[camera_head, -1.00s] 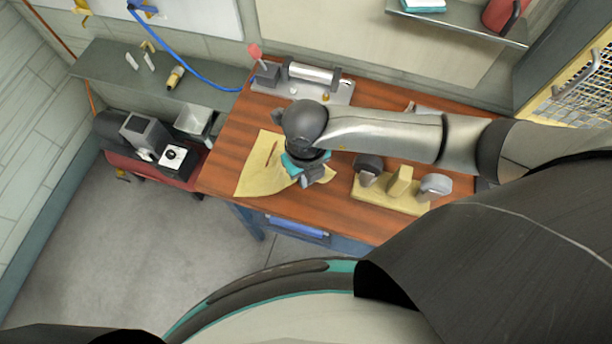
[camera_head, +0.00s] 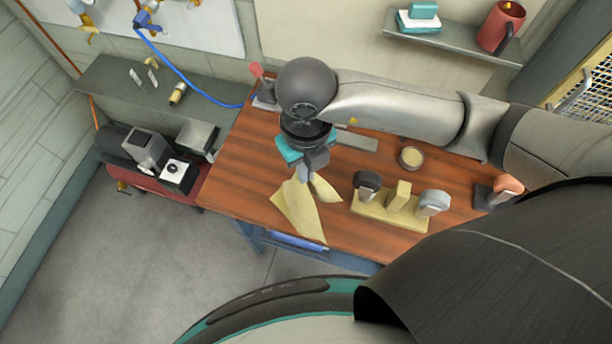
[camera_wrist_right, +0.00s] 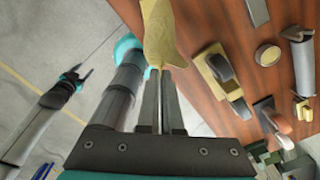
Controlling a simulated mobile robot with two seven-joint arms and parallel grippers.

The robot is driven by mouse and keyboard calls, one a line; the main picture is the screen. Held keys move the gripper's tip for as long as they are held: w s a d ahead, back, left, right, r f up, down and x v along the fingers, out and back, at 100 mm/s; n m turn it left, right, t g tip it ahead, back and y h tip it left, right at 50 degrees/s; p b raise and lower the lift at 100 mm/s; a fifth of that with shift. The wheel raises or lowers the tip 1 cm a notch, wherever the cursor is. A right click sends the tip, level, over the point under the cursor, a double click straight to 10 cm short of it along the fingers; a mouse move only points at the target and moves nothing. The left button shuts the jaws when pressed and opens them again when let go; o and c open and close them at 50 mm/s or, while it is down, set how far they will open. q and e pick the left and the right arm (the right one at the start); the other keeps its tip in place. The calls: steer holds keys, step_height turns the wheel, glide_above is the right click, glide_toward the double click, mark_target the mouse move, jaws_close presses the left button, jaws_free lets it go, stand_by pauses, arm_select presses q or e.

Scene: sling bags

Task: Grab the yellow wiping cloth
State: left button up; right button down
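The yellow wiping cloth (camera_head: 300,210) hangs in loose folds from my right gripper (camera_head: 306,174), above the left front part of the wooden table. My right gripper is shut on the cloth, with its fingers pointing down. In the right wrist view, the cloth (camera_wrist_right: 160,35) extends beyond the close-set fingertips (camera_wrist_right: 160,72). My left gripper (camera_wrist_right: 82,78) shows small at the left of the right wrist view, away from the cloth. I cannot tell whether it is open. It is not in the head view.
A pale wooden block holder with grey-headed tools (camera_head: 390,212) stands right of the cloth on the table (camera_head: 235,165). A small round tin (camera_head: 411,157) and an orange-topped tool (camera_head: 508,184) lie further right. The table's left part is clear.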

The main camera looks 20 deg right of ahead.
step_height(320, 180, up, 16)
steer(key=shift+f, duration=0.15)
stand_by(0.3)
